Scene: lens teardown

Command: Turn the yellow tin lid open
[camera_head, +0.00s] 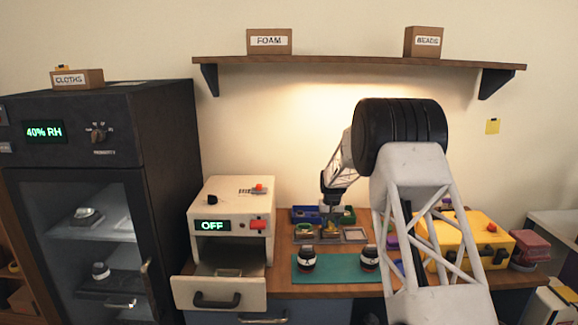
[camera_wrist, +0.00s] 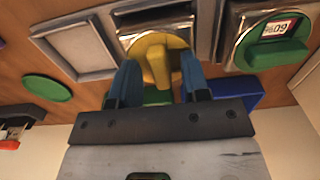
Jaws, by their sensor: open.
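The yellow tin lid (camera_wrist: 150,47) is round with a raised grip bar across its middle, in the upper middle of the wrist view. It sits in a metallic square-edged holder. In the head view the yellow lid (camera_head: 330,232) is small, at the back of the wooden bench. My gripper (camera_wrist: 158,62) is open, its two blue fingers on either side of the grip bar. A gap shows beside the bar; whether either finger touches it, I cannot tell. In the head view my gripper (camera_head: 331,204) points down over the lid.
Two dark jars (camera_head: 306,259) stand on a teal mat (camera_head: 337,274). A white box (camera_head: 230,205) reading OFF has its drawer out; a yellow case (camera_head: 480,232) stands right.

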